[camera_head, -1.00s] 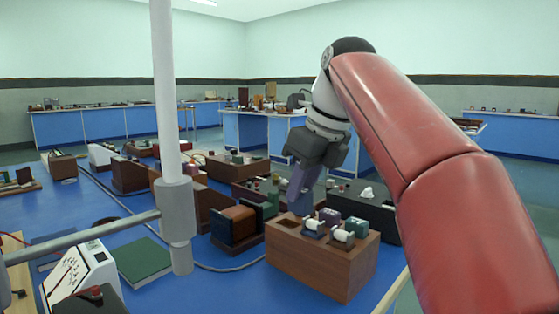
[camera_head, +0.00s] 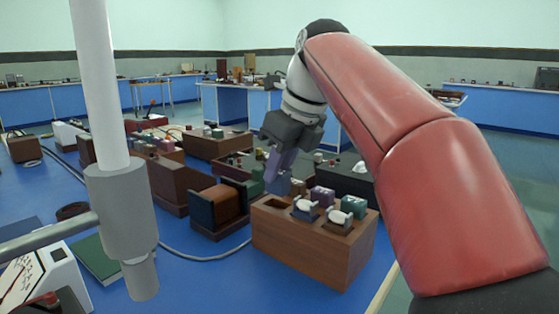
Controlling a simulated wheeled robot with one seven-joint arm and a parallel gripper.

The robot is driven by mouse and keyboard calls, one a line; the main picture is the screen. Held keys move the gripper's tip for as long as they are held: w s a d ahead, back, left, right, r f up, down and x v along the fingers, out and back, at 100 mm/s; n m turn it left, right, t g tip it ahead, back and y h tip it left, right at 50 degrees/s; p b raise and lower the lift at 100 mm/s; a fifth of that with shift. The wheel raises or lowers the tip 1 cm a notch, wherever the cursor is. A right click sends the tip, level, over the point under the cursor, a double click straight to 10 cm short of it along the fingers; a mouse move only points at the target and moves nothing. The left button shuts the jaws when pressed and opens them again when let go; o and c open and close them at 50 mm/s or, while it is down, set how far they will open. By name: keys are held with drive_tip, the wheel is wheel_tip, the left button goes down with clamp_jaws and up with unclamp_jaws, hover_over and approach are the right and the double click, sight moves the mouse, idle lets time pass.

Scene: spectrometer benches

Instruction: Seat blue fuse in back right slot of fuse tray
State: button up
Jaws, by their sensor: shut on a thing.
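The fuse tray (camera_head: 300,255) is a brown wooden block on the near bench, with its top visible. A dark empty slot (camera_head: 275,204) shows at its left end. Purple (camera_head: 322,195) and green (camera_head: 353,206) pieces sit along its back, with two white-topped pieces (camera_head: 305,208) in front of them. My gripper (camera_head: 281,167) is shut on the blue fuse (camera_head: 277,184), just above or at the tray's back left part. The fuse's lower end is hard to make out, so I cannot tell whether it touches the tray. The slot behind the fuse is hidden.
A black box (camera_head: 347,181) stands close behind the tray. A brown and green block (camera_head: 217,205) is to the left, with a grey cable across the blue bench (camera_head: 195,270). A grey post and crossbar (camera_head: 122,210) block part of the left view.

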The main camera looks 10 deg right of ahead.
drive_tip(key=shift+f+b, duration=1.15)
drive_tip(key=shift+f, duration=0.65)
drive_tip(key=o, duration=1)
drive_tip(key=shift+o, duration=0.2)
drive_tip(key=p+v, duration=0.2)
drive_tip(key=v, duration=0.5)
drive_tip(key=shift+s+d+r+p, duration=0.1)
drive_tip(key=shift+r+p, duration=0.25)
